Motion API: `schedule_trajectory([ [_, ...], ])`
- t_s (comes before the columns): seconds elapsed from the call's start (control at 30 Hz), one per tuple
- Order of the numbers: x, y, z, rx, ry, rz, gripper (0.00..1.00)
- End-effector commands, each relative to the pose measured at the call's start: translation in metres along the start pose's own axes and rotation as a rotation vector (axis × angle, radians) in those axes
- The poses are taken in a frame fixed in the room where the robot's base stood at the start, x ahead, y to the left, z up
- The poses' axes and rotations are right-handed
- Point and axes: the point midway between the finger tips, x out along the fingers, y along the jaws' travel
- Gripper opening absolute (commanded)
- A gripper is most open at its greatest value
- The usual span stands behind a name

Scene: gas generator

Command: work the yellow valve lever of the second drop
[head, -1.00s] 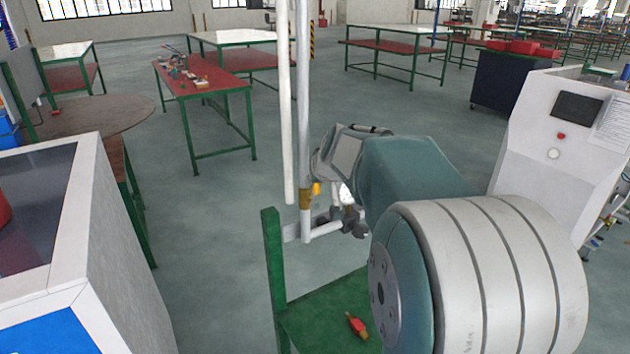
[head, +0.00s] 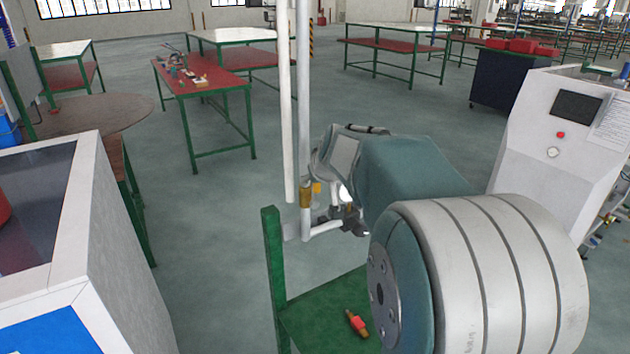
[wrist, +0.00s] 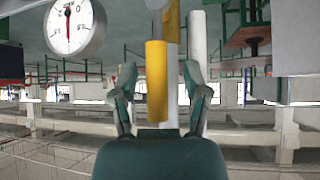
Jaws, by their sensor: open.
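The yellow valve lever (wrist: 157,80) stands between the two fingers of my open gripper (wrist: 160,76) in the wrist view, with a visible gap to the right finger. It looks closer to the left finger; contact cannot be told. In the head view the lever (head: 317,188) is a small yellow patch beside a brass fitting (head: 305,197) on the vertical pipe (head: 303,110). A round pressure gauge (wrist: 76,25) shows at the upper left of the wrist view.
A second pale pipe (head: 286,110) hangs close to the left of the valve pipe. A green stand (head: 320,310) below carries a small red object (head: 357,323). A white cabinet (head: 565,130) stands right. Open floor lies behind the pipes.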

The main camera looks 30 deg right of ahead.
Motion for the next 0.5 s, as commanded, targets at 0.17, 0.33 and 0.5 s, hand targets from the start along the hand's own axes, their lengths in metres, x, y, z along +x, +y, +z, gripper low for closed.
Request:
schedule_trajectory([
  [0.17, -0.02, 0.0, -0.002, 0.001, 0.005, 0.002, 0.6],
  [0.33, -0.056, 0.0, -0.001, -0.001, 0.005, 0.002, 0.6],
  [0.5, -0.09, -0.001, 0.0, 0.0, 0.003, 0.002, 0.6],
])
